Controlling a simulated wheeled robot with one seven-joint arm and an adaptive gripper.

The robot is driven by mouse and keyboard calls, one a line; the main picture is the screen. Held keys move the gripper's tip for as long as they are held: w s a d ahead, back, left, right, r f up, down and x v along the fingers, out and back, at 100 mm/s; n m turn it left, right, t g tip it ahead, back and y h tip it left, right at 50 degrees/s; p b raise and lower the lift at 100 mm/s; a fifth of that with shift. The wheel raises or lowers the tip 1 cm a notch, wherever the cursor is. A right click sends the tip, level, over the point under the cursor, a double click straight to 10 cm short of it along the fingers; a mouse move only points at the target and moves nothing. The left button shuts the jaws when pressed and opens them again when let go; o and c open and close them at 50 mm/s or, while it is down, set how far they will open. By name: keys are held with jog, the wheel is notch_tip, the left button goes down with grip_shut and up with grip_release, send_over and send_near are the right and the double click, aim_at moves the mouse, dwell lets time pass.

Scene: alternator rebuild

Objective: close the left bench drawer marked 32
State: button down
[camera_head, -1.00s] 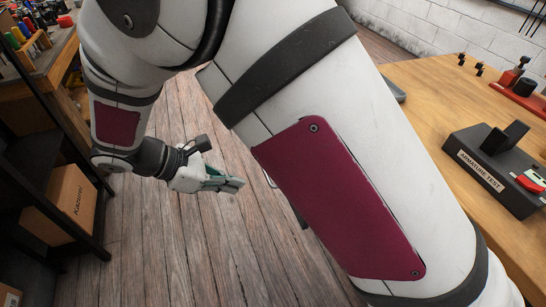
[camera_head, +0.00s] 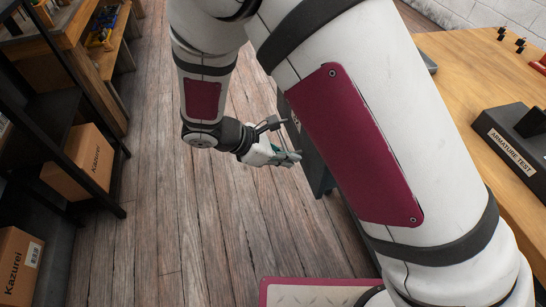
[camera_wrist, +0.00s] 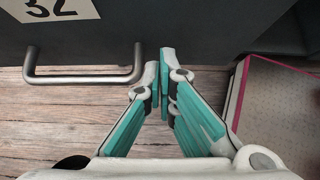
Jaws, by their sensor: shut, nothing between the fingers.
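The drawer marked 32 shows its dark grey front (camera_wrist: 225,22) across the top of the wrist view, with a pale label (camera_wrist: 70,10) at upper left. Its metal bar handle (camera_wrist: 85,79) lies below the label. My gripper (camera_wrist: 163,66) is shut and empty, with its green fingers together just right of the handle, at or close to the front's lower edge. I cannot tell if they touch. In the head view my gripper (camera_head: 294,158) is low beside a dark grey panel (camera_head: 318,172), mostly hidden behind my arm. How far the drawer stands open is unclear.
The wooden bench top (camera_head: 460,80) on the right holds a black armature test box (camera_head: 510,150). A black shelf rack (camera_head: 60,130) with cardboard boxes (camera_head: 85,165) stands on the left. The plank floor (camera_head: 210,220) between them is clear.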

jog(key=shift+w+d, duration=0.15)
jog(key=shift+d, duration=0.2)
jog(key=shift+d, duration=0.15)
jog(key=w+d, duration=0.2)
jog(key=d, duration=0.6)
jog(key=w+d+b, duration=0.1)
jog(key=w+d, duration=0.2)
jog(key=d, duration=0.5)
jog(key=w+d+b, duration=0.1)
jog(key=w+d, duration=0.2)
jog(key=d, duration=0.5)
jog(key=shift+d, duration=0.35)
jog(key=shift+w+d+r, duration=0.1)
jog(key=shift+w+d, duration=0.05)
jog(key=shift+d, duration=0.2)
jog(key=shift+d, duration=0.1)
